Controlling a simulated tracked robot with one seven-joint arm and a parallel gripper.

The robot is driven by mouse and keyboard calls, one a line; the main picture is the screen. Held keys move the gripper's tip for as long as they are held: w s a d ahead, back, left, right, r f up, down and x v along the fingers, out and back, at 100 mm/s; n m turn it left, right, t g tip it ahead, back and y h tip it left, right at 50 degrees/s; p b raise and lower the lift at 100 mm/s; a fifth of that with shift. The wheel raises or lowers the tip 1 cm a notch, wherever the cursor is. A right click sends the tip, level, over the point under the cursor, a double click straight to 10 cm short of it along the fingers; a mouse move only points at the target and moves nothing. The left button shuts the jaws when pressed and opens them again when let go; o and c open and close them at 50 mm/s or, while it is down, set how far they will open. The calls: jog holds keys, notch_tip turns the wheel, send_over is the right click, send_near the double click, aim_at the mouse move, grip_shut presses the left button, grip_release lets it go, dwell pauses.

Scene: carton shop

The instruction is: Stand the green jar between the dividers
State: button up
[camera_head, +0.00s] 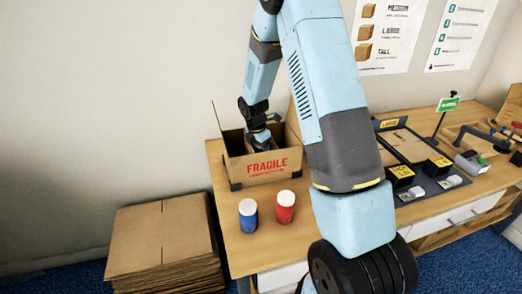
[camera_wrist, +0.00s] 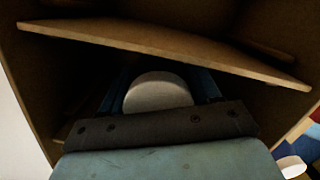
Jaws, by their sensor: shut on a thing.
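An open carton (camera_head: 263,168) marked FRAGILE stands at the table's left end. My gripper (camera_head: 260,140) reaches down into it, its tips hidden behind the front wall. In the wrist view my gripper is shut on a jar with a round white lid (camera_wrist: 158,92). The jar's body is hidden, so its green colour does not show. A brown cardboard divider (camera_wrist: 165,50) crosses just beyond the lid, inside the carton. I cannot tell whether the jar touches the carton's floor.
A blue jar (camera_head: 248,216) and a red jar (camera_head: 285,207), both white-lidded, stand on the table (camera_head: 245,250) before the carton. Flat cardboard (camera_head: 165,240) is stacked on the floor at left. Black trays (camera_head: 410,160) and a green sign (camera_head: 447,104) are at right.

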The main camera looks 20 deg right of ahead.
jog(key=shift+s+f, duration=0.15)
jog(key=shift+f, duration=0.2)
jog(key=o, duration=1.3)
jog(key=shift+s+f, duration=0.15)
